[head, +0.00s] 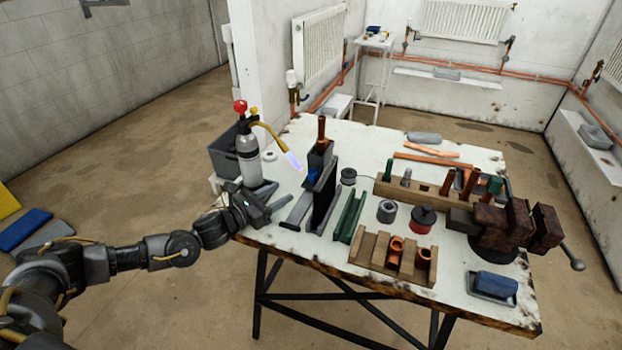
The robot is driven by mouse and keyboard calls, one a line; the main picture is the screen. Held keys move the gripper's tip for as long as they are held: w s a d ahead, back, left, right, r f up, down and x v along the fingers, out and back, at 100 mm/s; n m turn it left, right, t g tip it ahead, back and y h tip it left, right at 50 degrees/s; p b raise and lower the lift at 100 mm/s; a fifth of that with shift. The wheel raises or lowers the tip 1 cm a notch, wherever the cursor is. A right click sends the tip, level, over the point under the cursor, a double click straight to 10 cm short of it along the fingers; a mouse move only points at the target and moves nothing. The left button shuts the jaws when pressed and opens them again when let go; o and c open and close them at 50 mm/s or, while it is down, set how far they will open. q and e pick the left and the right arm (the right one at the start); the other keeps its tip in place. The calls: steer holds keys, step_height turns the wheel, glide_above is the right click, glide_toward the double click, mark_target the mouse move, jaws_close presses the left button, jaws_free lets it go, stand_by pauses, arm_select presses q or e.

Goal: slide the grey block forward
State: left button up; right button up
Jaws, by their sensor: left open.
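A dark grey block (319,157) with a copper tube standing in its top is at the back of a dark upright plate (326,198) on the bench. A blue part (312,177) shows at its side. A light grey rail (297,211) lies left of the plate. My left gripper (268,205) is open at the bench's left edge, left of the rail and nearer than the block, apart from the block. Its fingers point toward the rail; I cannot tell if they touch anything. My right gripper is out of view.
A gas torch (248,160) with a lit flame stands behind my gripper, its flame pointing toward the block. A green channel (349,217), a wooden tube holder (383,262) and a rusty vice (503,227) are to the right. The bench's front left corner is clear.

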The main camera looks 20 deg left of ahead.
mark_target(309, 176)
arm_select(q)
steer(key=shift+w, duration=0.1)
steer(key=shift+r, duration=0.2)
steer(key=shift+w+d+r, duration=0.1)
steer(key=shift+d+r, duration=0.1)
steer(key=shift+d, duration=0.05)
steer(key=p+x, duration=0.1)
steer(key=x, duration=0.7)
steer(key=shift+w+d+f+p, duration=0.1)
steer(key=shift+w+p, duration=0.15)
steer(key=shift+p, duration=0.05)
steer(key=shift+w+d+f, duration=0.1)
steer(key=shift+w+d, duration=0.15)
steer(key=shift+w, duration=0.25)
steer(key=shift+w+d, duration=0.1)
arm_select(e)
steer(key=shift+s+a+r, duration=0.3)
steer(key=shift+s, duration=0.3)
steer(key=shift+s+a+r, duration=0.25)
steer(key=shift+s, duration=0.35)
arm_select(q)
steer(key=shift+c, duration=0.3)
jaws_close()
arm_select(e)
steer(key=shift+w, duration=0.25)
